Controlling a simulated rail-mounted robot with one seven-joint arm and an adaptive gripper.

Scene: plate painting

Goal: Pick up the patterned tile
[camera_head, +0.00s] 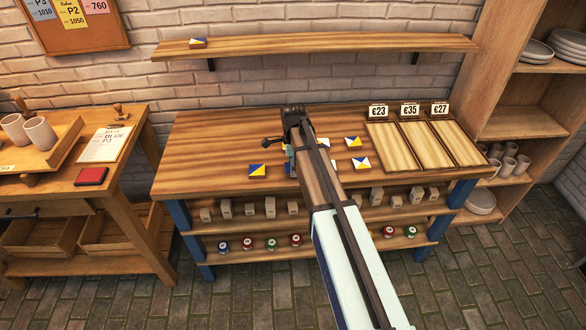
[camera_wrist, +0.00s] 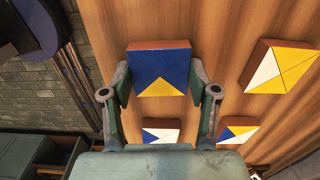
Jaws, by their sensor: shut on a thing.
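In the wrist view, a patterned tile (camera_wrist: 160,60), blue with a yellow triangle and an orange-brown side, sits between the fingers of my gripper (camera_wrist: 160,75). One finger presses on its left side and one on its right. I cannot tell whether it still touches the wooden table. More tiles with yellow, white and blue triangles lie nearby in the wrist view: one at right (camera_wrist: 283,67) and two below, at left (camera_wrist: 161,135) and right (camera_wrist: 238,133).
The table (camera_head: 205,150) is clear at left. A board with three pale panels (camera_head: 412,145) and price signs (camera_head: 409,109) is at its right. Two more tiles (camera_head: 353,141) (camera_head: 360,163) lie right of my arm.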

